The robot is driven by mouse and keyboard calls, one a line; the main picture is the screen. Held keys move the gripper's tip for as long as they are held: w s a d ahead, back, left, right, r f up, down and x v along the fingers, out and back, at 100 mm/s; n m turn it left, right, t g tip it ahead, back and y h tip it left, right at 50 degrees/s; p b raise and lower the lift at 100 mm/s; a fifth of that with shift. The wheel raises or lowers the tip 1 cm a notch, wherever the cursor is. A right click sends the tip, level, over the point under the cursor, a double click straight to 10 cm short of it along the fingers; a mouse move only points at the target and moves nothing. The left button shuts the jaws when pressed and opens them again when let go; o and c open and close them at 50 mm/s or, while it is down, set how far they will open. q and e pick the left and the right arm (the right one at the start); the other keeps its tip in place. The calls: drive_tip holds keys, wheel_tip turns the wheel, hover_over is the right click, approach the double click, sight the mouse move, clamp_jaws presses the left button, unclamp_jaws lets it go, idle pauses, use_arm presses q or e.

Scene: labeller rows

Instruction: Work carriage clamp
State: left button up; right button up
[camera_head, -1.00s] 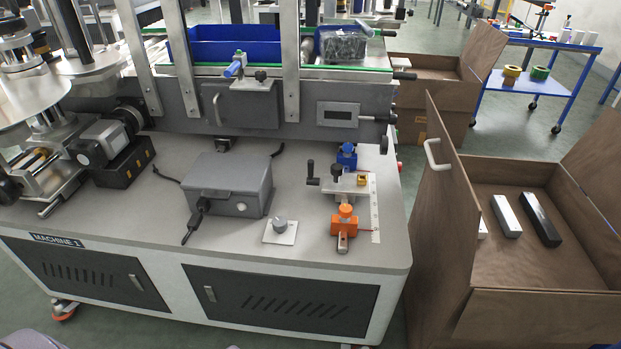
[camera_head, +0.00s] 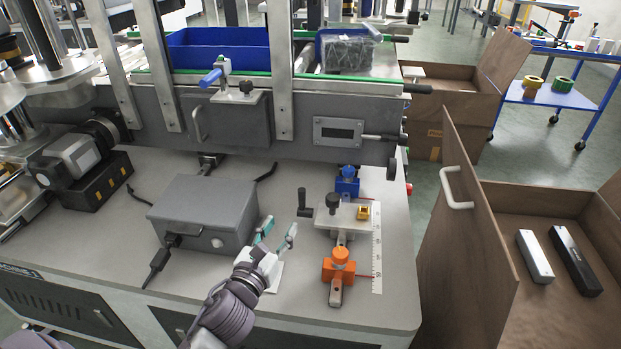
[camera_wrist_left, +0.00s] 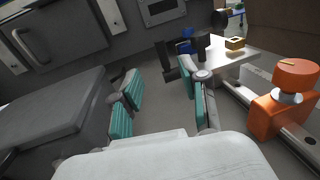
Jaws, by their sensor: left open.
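The carriage (camera_head: 343,215) is a light metal plate on a rail at the right of the machine top. It carries a dark knob and a small yellow block (camera_head: 364,212). A black crank handle or lever (camera_head: 304,201) stands at its left side. An orange clamp (camera_head: 339,267) with a round knob sits at the rail's near end, and a blue clamp (camera_head: 347,182) at its far end. My left gripper (camera_head: 277,233) is open and empty, left of the carriage. In the left wrist view its teal-padded fingers (camera_wrist_left: 164,105) are apart, with the orange clamp (camera_wrist_left: 284,100) to their right. My right gripper is not in view.
A grey box (camera_head: 204,215) with a cable stands left of the gripper. A scale strip (camera_head: 377,250) runs right of the rail. The machine's grey housing (camera_head: 290,125) rises behind. An open brown crate (camera_head: 490,215) stands off the right edge.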

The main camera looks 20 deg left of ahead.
sight(300, 194)
use_arm(q)
drive_tip(key=w, duration=0.4)
drive_tip(key=w+b, duration=0.1)
drive_tip(key=w, duration=0.3)
drive_tip(key=w+a, duration=0.1)
drive_tip(key=w, duration=0.4)
drive_tip(key=shift+w+r+b, duration=0.1)
drive_tip(key=shift+r+b, duration=0.1)
drive_tip(key=shift+b, duration=0.1)
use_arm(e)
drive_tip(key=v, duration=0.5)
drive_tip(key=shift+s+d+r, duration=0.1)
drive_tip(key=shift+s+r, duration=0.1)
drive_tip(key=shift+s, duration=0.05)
use_arm(q)
clamp_jaws()
